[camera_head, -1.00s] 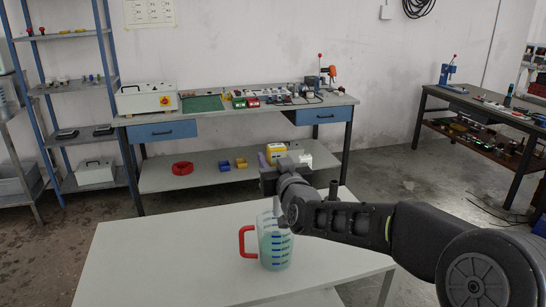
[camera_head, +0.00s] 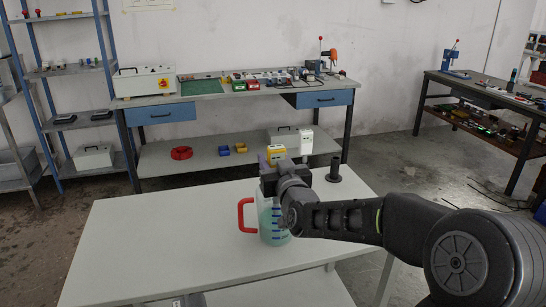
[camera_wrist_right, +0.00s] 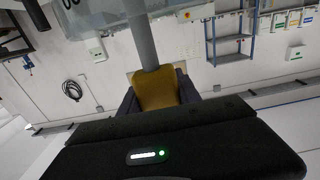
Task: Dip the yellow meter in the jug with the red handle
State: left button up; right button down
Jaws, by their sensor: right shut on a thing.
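A clear jug (camera_head: 267,222) with blue marks and a greenish tint stands upright on the pale table (camera_head: 130,245). Its red handle (camera_head: 243,214) points left. My right gripper (camera_head: 273,171) is just above the jug, and my arm hides part of the rim and the right side. It is shut on the yellow meter (camera_wrist_right: 157,90), seen between the fingers in the right wrist view. The meter's grey rod (camera_wrist_right: 142,40) runs from it out of the top of that view. In the head view the rod's lower end is hidden, so its depth in the jug cannot be told. My left gripper is out of view.
A black stand (camera_head: 334,174) is on the table's far right part. The table's left side is clear. Behind, a workbench (camera_head: 255,97) carries tools and a white case (camera_head: 145,82), with boxes and a red ring (camera_head: 181,153) on its lower shelf.

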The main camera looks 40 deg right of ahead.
notch_tip(320, 180, down, 7)
jog(key=b, duration=0.4)
jog(key=shift+s+f+b, duration=0.15)
jog(key=shift+s+b, duration=0.05)
jog(key=shift+b, duration=0.2)
jog(key=shift+f, duration=0.1)
dwell(2.1)
notch_tip(320, 180, up, 20)
jog(key=p, duration=1.3)
jog(key=shift+w, duration=0.2)
dwell(0.5)
